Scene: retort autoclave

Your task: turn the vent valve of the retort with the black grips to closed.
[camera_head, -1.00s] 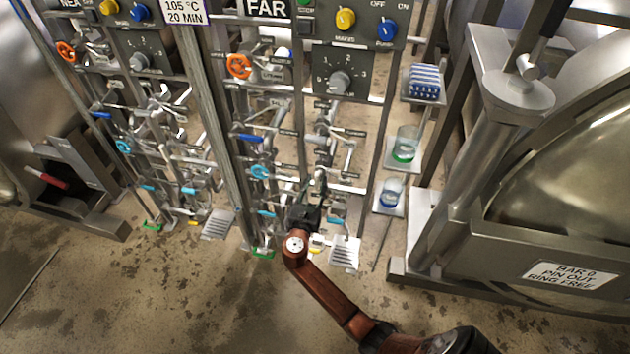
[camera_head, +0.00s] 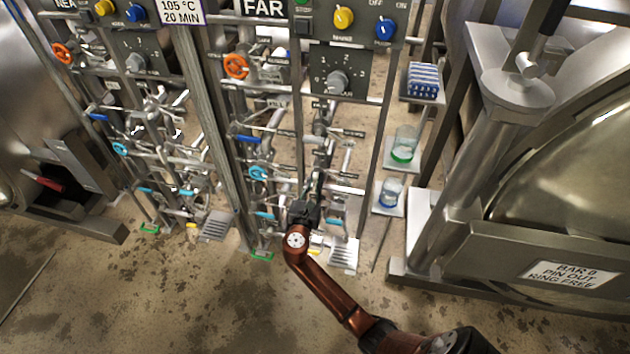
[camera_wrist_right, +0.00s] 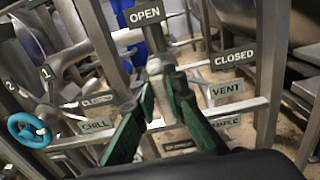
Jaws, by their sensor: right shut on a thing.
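The vent valve's pale grey lever (camera_wrist_right: 155,69) is between the green fingers of my right gripper (camera_wrist_right: 163,84) in the right wrist view. The gripper is shut on it. An OPEN plate (camera_wrist_right: 145,14) is above the lever, a CLOSED plate (camera_wrist_right: 234,57) to its right, and a VENT plate (camera_wrist_right: 227,90) below that. I cannot tell the lever's exact angle. In the head view my right gripper (camera_head: 312,198) is at the lower part of the FAR panel and hides the lever. The retort (camera_head: 575,185) at right has a black grip (camera_head: 549,20). My left gripper is not in view.
Orange (camera_head: 236,66) and light-blue (camera_head: 258,173) handwheels and several pipes crowd the FAR panel left of my gripper. Shelves with beakers (camera_head: 390,190) stand to its right. A NEAR panel and a retort with a red grip (camera_head: 50,184) are at left. The front floor is clear.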

